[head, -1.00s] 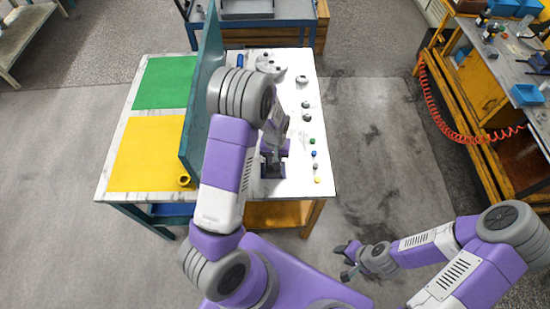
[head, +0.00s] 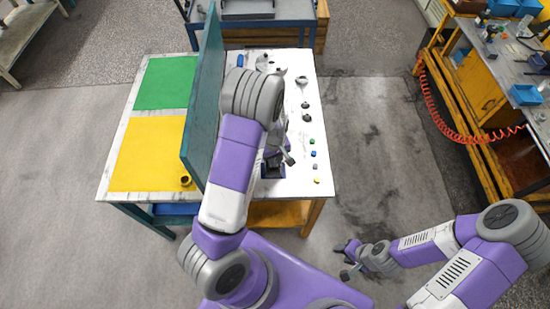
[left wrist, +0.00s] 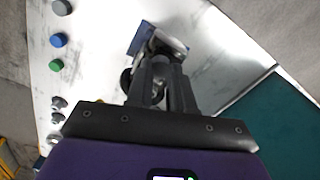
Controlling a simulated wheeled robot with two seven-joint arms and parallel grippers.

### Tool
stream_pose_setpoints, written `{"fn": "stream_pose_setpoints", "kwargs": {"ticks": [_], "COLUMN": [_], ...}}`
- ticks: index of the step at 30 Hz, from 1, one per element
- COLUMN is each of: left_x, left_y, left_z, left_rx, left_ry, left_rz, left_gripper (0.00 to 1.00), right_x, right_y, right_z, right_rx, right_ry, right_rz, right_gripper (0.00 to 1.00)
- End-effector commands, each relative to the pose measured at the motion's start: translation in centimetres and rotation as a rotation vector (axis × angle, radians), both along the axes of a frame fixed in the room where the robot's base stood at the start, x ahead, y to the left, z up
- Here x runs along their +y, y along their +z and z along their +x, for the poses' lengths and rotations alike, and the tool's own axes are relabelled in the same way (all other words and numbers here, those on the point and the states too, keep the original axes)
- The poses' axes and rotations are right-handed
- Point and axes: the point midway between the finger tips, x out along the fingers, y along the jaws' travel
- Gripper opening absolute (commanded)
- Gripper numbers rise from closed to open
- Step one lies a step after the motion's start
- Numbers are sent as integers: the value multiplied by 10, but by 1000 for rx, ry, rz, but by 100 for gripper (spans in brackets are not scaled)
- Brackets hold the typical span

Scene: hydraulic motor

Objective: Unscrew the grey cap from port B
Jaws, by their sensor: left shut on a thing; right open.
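The hydraulic motor (head: 273,170) sits in a dark block near the front of the white table area, mostly covered by my left arm. Its block shows blue in the left wrist view (left wrist: 139,38). My left gripper (left wrist: 160,50) is at the motor, its fingers shut on a small greyish part at their tips. This looks like the grey cap, but its outline and the port are hidden by the fingers. My right gripper (head: 343,260) is open and empty, over the floor in front of the table.
A green knob (head: 312,141), a blue knob (head: 313,154), a grey knob (head: 315,166) and a yellow knob (head: 317,181) line the table's right edge. Metal fittings (head: 306,105) lie behind them. A teal panel (head: 203,100) stands left of my left arm.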

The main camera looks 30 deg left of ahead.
Motion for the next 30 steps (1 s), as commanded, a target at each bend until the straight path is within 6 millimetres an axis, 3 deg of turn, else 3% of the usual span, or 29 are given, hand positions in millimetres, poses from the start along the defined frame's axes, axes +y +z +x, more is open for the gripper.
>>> {"fn": "stream_pose_setpoints", "kwargs": {"ticks": [9,17,18,20,30], "left_x": [0,0,0,0,0], "left_y": [2,0,0,1,1], "left_z": [0,0,0,0,0], "left_rx": [2,0,0,0,1], "left_ry": [365,391,390,390,388], "left_rz": [1,0,0,0,0], "left_gripper": [0,0,28,36,36], "right_x": [0,0,0,0,0], "right_y": [16,15,15,15,17], "right_z": [0,0,0,0,0], "right_rx": [0,0,0,0,0], "right_ry": [0,0,0,0,0], "right_rz": [0,0,0,0,0], "right_gripper": [43,43,43,43,43]}}
